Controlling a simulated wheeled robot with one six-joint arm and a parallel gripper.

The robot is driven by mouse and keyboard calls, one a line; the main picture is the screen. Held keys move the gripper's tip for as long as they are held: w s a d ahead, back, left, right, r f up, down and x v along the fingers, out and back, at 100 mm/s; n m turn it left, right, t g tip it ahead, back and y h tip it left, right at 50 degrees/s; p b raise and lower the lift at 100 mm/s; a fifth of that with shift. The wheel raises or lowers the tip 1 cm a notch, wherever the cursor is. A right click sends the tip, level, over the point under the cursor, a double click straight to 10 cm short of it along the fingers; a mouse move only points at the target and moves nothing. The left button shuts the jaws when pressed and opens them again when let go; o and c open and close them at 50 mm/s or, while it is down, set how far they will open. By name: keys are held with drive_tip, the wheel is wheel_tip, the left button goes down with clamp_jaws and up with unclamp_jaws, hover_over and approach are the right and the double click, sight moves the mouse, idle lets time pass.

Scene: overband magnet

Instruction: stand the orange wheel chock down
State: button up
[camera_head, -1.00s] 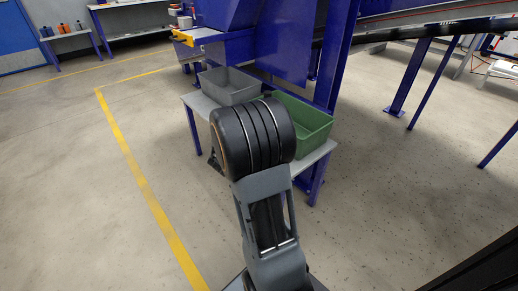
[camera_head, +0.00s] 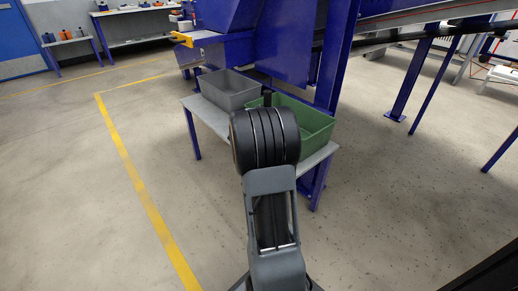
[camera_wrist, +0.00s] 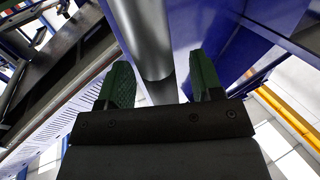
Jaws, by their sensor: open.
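I cannot make out an orange wheel chock for certain in either view. My gripper (camera_wrist: 162,88) shows in the wrist view with its two green-padded fingers apart. Nothing is held between them. A grey cylinder (camera_wrist: 147,35) and blue panels lie beyond the fingertips, and I cannot tell how far off they are. In the head view my arm hides the gripper's fingers.
A bench (camera_head: 207,116) ahead holds a grey bin (camera_head: 228,103) and a green bin (camera_head: 315,143), partly hidden by my arm. A blue machine (camera_head: 285,50) rises behind. A yellow line (camera_head: 133,180) crosses clear floor at left.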

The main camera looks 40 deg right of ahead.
clamp_jaws()
idle(0.6)
drive_tip(key=shift+r, duration=0.1)
